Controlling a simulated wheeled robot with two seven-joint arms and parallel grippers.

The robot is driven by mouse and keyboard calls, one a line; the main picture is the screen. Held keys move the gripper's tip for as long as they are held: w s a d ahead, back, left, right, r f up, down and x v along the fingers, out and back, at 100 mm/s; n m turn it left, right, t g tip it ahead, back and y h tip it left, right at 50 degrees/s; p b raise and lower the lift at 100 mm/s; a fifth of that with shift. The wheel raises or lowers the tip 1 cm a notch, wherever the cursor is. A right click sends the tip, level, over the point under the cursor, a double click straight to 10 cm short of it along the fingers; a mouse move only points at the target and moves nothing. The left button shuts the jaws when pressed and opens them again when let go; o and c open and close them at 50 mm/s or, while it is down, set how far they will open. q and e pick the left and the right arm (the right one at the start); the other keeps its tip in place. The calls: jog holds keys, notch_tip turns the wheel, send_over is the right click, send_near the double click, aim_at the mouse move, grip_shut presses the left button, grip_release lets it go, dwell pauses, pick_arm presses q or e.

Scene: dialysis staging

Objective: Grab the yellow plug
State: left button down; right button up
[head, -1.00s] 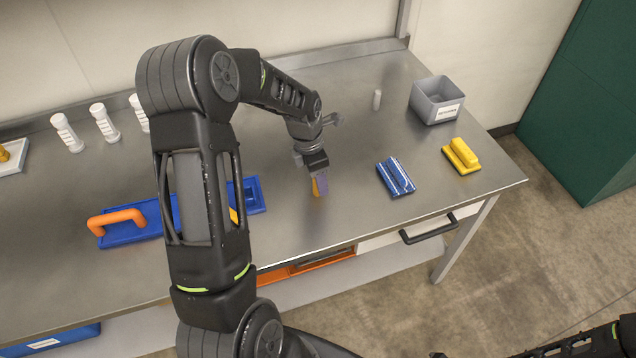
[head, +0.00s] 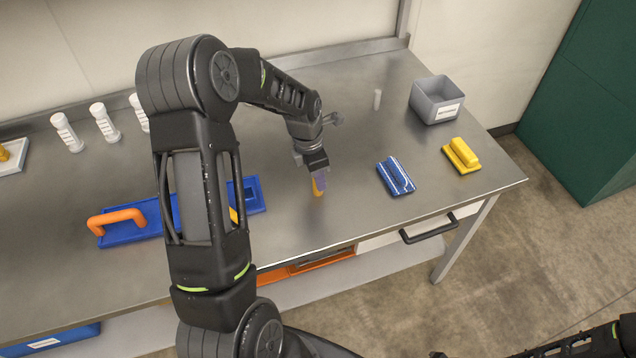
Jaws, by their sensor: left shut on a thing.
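My left gripper (head: 317,177) is over the middle of the steel bench, pointing down, and is shut on a small yellow-orange plug (head: 318,188). The plug's lower end shows below the purplish fingertips, and the rest is hidden. I cannot tell whether it touches the bench top. Another small yellow piece (head: 233,215) shows by the blue tray (head: 253,196), mostly hidden behind my left arm. My right arm shows only partly in the lower right corner, with its gripper out of view.
A blue-and-white block (head: 396,177), a yellow block (head: 461,156) and a grey labelled bin (head: 436,101) stand on the right. An orange handle (head: 117,220) and several white cylinders (head: 67,133) are on the left. The front middle is clear.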

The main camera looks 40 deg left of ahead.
pick_arm(q)
jog(key=shift+r, duration=0.15)
notch_tip(320, 180, up, 10)
jog(key=shift+f+b, duration=0.1)
jog(key=shift+b, duration=0.8)
